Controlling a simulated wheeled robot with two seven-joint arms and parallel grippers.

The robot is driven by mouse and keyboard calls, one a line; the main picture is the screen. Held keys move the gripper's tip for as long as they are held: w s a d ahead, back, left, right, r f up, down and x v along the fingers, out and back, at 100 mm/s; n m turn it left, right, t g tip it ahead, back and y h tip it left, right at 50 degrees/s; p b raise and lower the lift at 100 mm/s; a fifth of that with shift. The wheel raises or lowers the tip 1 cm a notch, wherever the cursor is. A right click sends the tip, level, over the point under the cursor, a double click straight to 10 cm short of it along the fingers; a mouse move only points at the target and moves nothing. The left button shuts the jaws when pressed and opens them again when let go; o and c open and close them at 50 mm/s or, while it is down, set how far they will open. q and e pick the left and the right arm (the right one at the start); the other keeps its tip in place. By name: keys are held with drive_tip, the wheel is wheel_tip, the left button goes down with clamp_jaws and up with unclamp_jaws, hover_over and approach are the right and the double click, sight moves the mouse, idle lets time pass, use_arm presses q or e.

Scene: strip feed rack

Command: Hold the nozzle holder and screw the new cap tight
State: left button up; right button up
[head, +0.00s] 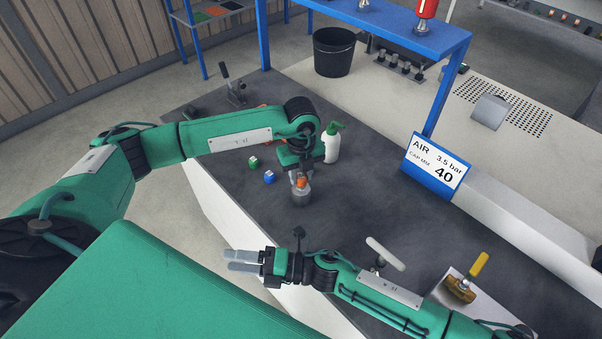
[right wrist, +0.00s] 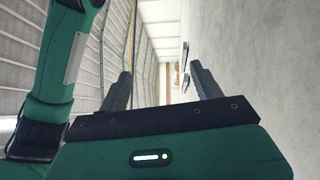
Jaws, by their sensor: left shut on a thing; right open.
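My left gripper (head: 301,178) points down over the dark bench top, its fingers shut on a small orange cap (head: 301,183). The cap is at the top of a short grey cylinder, which looks like the nozzle holder (head: 301,199). The fingers partly hide the cap, and I cannot tell how it sits on the cylinder. My right gripper (head: 229,260) is open and empty, beyond the bench's front edge and well apart from the cylinder. Its spread fingers also show in the right wrist view (right wrist: 160,85).
A green cube (head: 253,162) and a blue cube (head: 269,177) lie left of the cylinder. A white bottle with green top (head: 331,143) stands behind it. A sign (head: 437,164) reads AIR 3.5 bar, CAP MM 40. A yellow-handled tool (head: 478,266) is at right.

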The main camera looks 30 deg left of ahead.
drive_tip(key=w+d+r+n+h, duration=0.1)
drive_tip(key=w+d+n+h, duration=0.15)
drive_tip(key=w+n, duration=0.5)
drive_tip(key=n+t+h, duration=0.3)
drive_tip(key=n+t, duration=0.2)
drive_tip(key=t, duration=0.3)
approach(304, 192)
drive_tip(key=shift+w+a+f, duration=0.1)
drive_tip(key=shift+w+f, duration=0.15)
drive_tip(key=shift+f, duration=0.25)
drive_tip(key=shift+w+a+f, duration=0.1)
drive_tip(key=shift+w+f, duration=0.15)
drive_tip(key=shift+f, duration=0.25)
drive_tip(key=shift+w+a+f, duration=0.15)
drive_tip(key=shift+a+f, duration=0.15)
drive_tip(key=shift+a, duration=0.1)
drive_tip(key=x, duration=0.9)
drive_tip(key=shift+a+r, duration=0.1)
drive_tip(key=shift+r, duration=0.1)
drive_tip(key=c, duration=0.6)
drive_tip(key=o, duration=0.6)
drive_tip(key=shift+c, duration=0.4)
